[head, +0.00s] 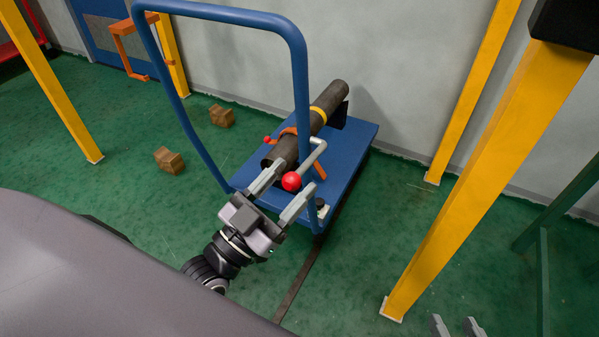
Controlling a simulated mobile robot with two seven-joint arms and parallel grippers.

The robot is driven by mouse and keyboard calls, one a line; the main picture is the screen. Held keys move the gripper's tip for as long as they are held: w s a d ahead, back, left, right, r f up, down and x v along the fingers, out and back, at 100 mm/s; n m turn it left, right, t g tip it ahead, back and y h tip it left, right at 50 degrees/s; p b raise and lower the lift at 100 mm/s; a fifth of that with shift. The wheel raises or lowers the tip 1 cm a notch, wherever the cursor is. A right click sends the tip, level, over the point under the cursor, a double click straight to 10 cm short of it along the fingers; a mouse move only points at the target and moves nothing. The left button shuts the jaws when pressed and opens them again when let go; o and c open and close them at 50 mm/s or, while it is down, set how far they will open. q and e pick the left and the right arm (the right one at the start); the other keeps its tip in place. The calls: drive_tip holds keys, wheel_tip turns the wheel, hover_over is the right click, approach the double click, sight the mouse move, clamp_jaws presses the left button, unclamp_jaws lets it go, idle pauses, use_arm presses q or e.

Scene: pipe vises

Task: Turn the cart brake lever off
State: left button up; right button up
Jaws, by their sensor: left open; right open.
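The blue cart (352,150) stands on the green floor by the wall, with a tall blue push handle (301,75) at its near end. A bent grey brake lever (318,155) with a red ball knob (291,181) is by the handle's right post. My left gripper (290,177) is open, and the red knob appears between its fingertips. I cannot tell whether either finger touches it. My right gripper (457,326) is at the bottom right edge, partly cut off, open and away from the cart.
A dark pipe (328,106) with a yellow band lies on the cart in orange and black supports. Yellow posts (450,165) stand to the right and another (52,80) to the left. Wooden blocks (169,160) lie on the floor left of the cart.

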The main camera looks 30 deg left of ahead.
sight(308, 163)
use_arm(q)
drive_tip(key=shift+x, duration=1.45)
